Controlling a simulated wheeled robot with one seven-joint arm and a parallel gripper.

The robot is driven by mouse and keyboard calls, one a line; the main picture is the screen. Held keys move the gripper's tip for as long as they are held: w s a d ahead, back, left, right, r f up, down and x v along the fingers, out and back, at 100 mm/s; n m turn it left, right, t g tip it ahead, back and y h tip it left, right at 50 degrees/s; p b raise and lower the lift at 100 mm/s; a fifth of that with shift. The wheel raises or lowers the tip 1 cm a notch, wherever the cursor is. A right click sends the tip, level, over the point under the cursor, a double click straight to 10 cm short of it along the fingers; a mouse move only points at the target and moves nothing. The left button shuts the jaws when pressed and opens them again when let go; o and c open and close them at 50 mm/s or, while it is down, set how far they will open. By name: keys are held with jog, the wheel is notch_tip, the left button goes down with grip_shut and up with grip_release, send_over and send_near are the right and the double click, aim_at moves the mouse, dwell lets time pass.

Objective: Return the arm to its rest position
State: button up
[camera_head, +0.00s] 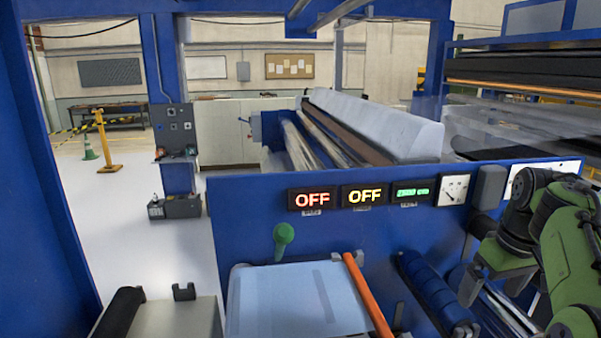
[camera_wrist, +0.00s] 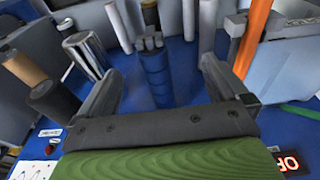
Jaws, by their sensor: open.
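My green arm (camera_head: 570,245) reaches in from the right edge in the head view, in front of the blue machine panel (camera_head: 250,215). My gripper (camera_head: 468,285) is dark and hangs beside the blue roller (camera_head: 430,288). In the wrist view, my gripper (camera_wrist: 158,68) has its two dark fingers spread wide, with nothing held between them. The blue roller (camera_wrist: 157,76) shows in the gap beyond the fingers. I cannot tell how far it is from them.
An orange bar (camera_head: 367,298) and a pale film sheet (camera_head: 300,300) lie left of the blue roller. Metal rollers (camera_head: 505,312) are close to my arm. White floor (camera_head: 130,220) is open at left.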

jog(key=s+a+f+t+b, duration=0.1)
jog(key=s+a, duration=0.3)
jog(key=a, duration=0.3)
jog(key=s+a+b, duration=0.2)
jog(key=s+a, duration=0.1)
jog(key=a, duration=0.4)
jog(key=s+a+f+t+b, duration=0.1)
jog(key=s+a+f, duration=0.2)
jog(key=s+f, duration=0.2)
jog(key=s+a+f+m+t+b, duration=0.1)
jog(key=s+a+f, duration=0.2)
jog(key=s+f, duration=0.3)
jog(key=s, duration=0.3)
jog(key=shift+f+m+t+b, duration=0.3)
jog(key=shift+t+b, duration=0.05)
jog(key=shift+t, duration=0.05)
jog(key=shift+s, duration=0.1)
